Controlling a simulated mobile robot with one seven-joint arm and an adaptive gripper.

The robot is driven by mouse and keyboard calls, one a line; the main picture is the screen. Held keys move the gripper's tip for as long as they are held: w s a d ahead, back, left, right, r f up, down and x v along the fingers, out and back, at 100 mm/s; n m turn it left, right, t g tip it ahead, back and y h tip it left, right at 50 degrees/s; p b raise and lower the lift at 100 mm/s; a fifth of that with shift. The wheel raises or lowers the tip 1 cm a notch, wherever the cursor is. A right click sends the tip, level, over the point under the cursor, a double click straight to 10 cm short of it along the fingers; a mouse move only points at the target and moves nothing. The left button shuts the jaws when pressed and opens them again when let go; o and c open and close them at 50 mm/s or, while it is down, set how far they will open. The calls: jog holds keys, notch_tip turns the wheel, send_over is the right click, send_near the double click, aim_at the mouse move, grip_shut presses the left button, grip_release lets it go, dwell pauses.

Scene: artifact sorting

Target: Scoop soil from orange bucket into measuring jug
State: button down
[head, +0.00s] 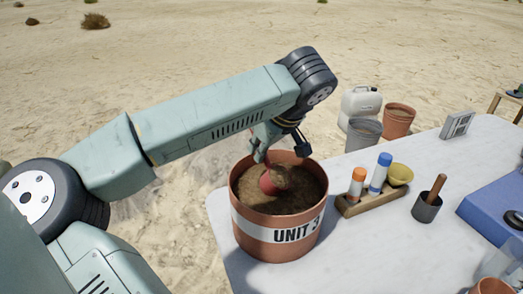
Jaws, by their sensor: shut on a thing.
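The orange bucket (250,244) with a white "UNIT 3" band stands on the near left part of the white table. Brown soil (307,188) fills it to a little below the rim. My gripper (265,160) is at the bucket's far rim, shut on a red scoop (266,184). The scoop is over or in the soil, with brown soil showing in its bowl; whether it touches the soil below is unclear. A clear vessel (494,263), cut off at the lower right edge, may be the measuring jug.
A wooden rack (372,205) with orange- and blue-capped bottles and a yellow bowl stands right of the bucket. Pails and a white canister (361,103) stand behind the table.

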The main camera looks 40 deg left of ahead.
jog(key=shift+r+p, duration=1.05)
jog(key=shift+r, duration=0.95)
jog(key=shift+r+p, duration=0.15)
jog(key=shift+p, duration=0.15)
jog(key=a+h+p, duration=0.1)
jog(key=h, duration=0.1)
jog(key=h+p, duration=0.1)
jog(key=p, duration=0.1)
jog(key=shift+a+h, duration=0.35)
jog(key=shift+h, duration=0.05)
jog(key=shift+a+f+n+h, duration=0.15)
jog(key=shift+f+n+h, duration=0.15)
jog(key=shift+h, duration=0.2)
jog(key=shift+a+h, duration=0.25)
jog(key=shift+h, duration=0.45)
jog(key=shift+f, duration=0.1)
